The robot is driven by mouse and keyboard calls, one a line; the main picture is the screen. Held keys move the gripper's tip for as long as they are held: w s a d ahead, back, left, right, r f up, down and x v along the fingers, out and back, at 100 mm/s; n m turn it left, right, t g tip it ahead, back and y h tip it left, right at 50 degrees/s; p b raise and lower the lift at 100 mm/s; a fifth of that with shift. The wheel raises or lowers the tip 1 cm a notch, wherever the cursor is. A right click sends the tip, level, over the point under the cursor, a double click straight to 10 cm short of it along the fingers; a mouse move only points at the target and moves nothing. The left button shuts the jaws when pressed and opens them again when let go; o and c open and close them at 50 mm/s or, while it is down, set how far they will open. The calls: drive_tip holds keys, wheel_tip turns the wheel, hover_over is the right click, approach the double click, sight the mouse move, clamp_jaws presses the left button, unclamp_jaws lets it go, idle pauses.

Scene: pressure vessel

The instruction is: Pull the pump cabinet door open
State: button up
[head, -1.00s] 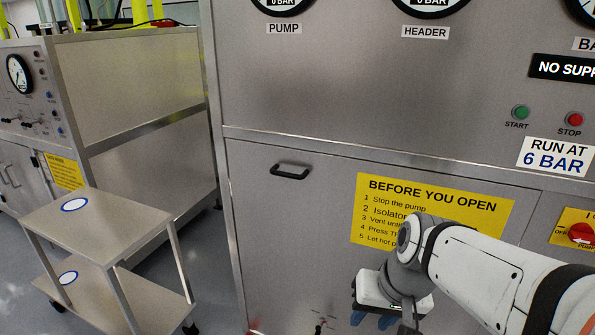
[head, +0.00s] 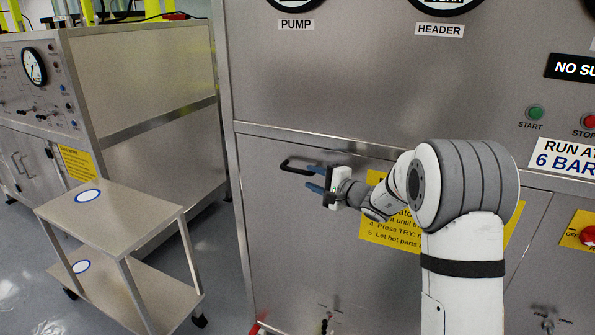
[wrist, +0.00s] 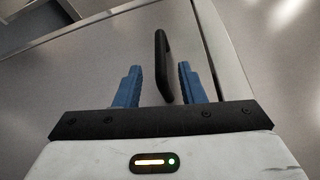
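The pump cabinet door (head: 270,230) is a shut grey metal panel below the gauges. Its black bar handle (head: 297,167) is near the top left of the door. My gripper (head: 314,178) is at the right end of the handle, with blue fingers pointing left. In the wrist view, my gripper (wrist: 157,85) is open and the black handle (wrist: 162,65) stands between the two blue fingers, with gaps on both sides. Part of the yellow notice (head: 390,235) on the door is hidden behind my arm.
A two-shelf metal trolley (head: 110,215) stands at the left, in front of another steel cabinet (head: 140,85). Green start (head: 536,113) and red stop (head: 589,121) buttons are at the upper right. A red rotary switch (head: 588,235) is at the right edge. Grey floor shows at lower left.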

sight(302, 173)
drive_tip(key=p+x, duration=0.2)
drive_tip(key=x, duration=0.5)
drive_tip(key=shift+w+a, duration=0.25)
drive_tip(key=shift+c, duration=0.4)
drive_tip(key=shift+d, duration=0.1)
clamp_jaws()
